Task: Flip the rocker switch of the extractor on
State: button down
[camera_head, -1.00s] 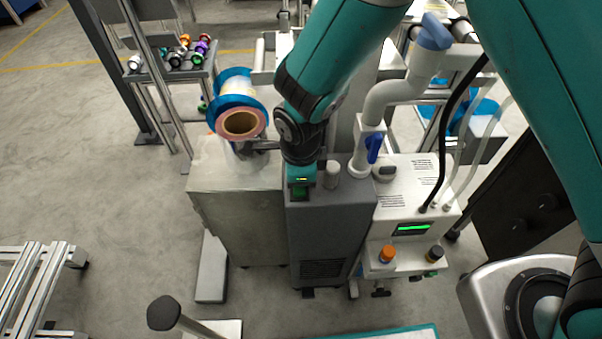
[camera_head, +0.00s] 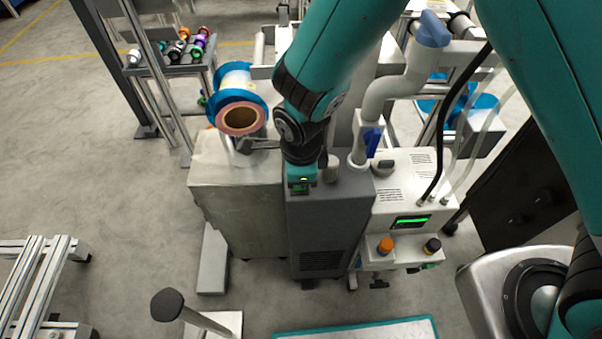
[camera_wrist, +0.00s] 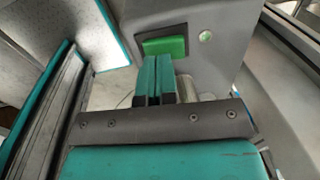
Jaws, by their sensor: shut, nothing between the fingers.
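The extractor (camera_head: 335,225) is a dark grey upright cabinet in the middle of the head view, with a vent low on its front. Its green rocker switch (camera_wrist: 164,47) shows in the wrist view in a dark frame, with a small round pale-green lamp (camera_wrist: 205,36) to its right. My gripper (camera_wrist: 159,62) is shut and empty. Its tips lie just below the switch in the picture and cover part of its lower frame. I cannot tell whether they touch it. In the head view my arm hides most of the cabinet's top left, and the fingers are not clear.
A metal cabinet (camera_head: 240,210) with a blue-flanged reel (camera_head: 240,100) stands directly left. A white machine (camera_head: 400,185) with a lit display and knobs adjoins on the right. A pale duct (camera_head: 385,100) rises behind. A black-topped post (camera_head: 167,305) stands in front; floor at left is open.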

notch_tip(320, 180, up, 13)
jog(key=s+p, duration=0.2)
jog(key=shift+s+f, duration=0.15)
jog(key=shift+a, duration=0.1)
jog(key=b, duration=0.4)
send_near(298, 191)
jog(key=shift+t, duration=0.4)
jog(key=w+f, duration=0.1)
jog(key=f, duration=0.1)
jog(key=w+f, duration=0.1)
jog(key=f, duration=0.1)
jog(key=w+f, duration=0.1)
jog(key=f, duration=0.2)
jog(key=shift+w, duration=0.4)
